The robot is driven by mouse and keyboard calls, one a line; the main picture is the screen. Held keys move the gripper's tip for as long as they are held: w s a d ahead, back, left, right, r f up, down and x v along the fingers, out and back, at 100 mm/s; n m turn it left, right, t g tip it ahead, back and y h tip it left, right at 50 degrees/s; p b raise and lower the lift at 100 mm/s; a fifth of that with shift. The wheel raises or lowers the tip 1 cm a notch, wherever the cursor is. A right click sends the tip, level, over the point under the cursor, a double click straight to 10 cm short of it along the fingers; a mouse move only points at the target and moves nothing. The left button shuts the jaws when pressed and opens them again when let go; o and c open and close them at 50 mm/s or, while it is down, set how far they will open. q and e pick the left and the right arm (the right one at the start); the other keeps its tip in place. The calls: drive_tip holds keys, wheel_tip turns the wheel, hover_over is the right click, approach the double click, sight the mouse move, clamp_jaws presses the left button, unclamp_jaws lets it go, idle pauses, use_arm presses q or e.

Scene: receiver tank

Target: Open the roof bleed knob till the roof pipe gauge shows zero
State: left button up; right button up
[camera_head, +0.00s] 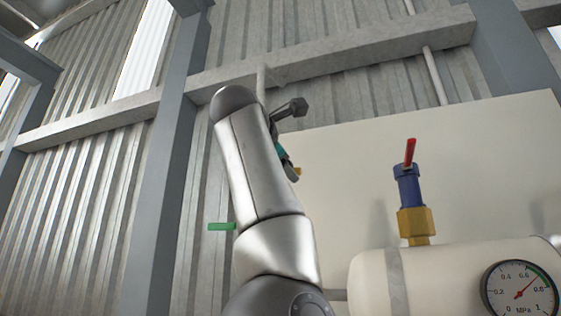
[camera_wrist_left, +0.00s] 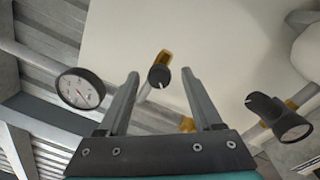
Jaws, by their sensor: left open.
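In the left wrist view my left gripper (camera_wrist_left: 160,74) is open, its two fingers apart. A small black knob (camera_wrist_left: 158,76) with a white mark and a brass body shows between the fingertips; I cannot tell whether they touch it. A round gauge (camera_wrist_left: 82,89) with a white face is left of the fingers on a pipe; its reading is too small to tell. My right gripper is not in view.
A second black knob (camera_wrist_left: 264,107) and a dark round fitting (camera_wrist_left: 293,128) are at the right of the wrist view. A green handle (camera_head: 221,226) is left of my arm.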

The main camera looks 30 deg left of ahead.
use_arm(q)
drive_tip(key=b+v, duration=0.5)
drive_tip(key=v, duration=1)
drive_tip(key=shift+s, duration=0.15)
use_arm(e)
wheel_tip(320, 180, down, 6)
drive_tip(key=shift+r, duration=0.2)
use_arm(q)
drive_tip(key=shift+r, duration=0.15)
idle(0.5)
drive_tip(key=w+a+m+p, duration=0.2)
drive_tip(key=w+m, duration=0.5)
drive_tip(key=m, duration=0.4)
drive_tip(key=w+a+m+p, duration=0.1)
drive_tip(key=w+m+p, duration=0.2)
drive_tip(key=w+m, duration=0.4)
drive_tip(key=m, duration=0.4)
drive_tip(key=shift+w+a+r, duration=0.25)
drive_tip(key=shift+w+a, duration=0.1)
drive_tip(key=shift+a, duration=0.05)
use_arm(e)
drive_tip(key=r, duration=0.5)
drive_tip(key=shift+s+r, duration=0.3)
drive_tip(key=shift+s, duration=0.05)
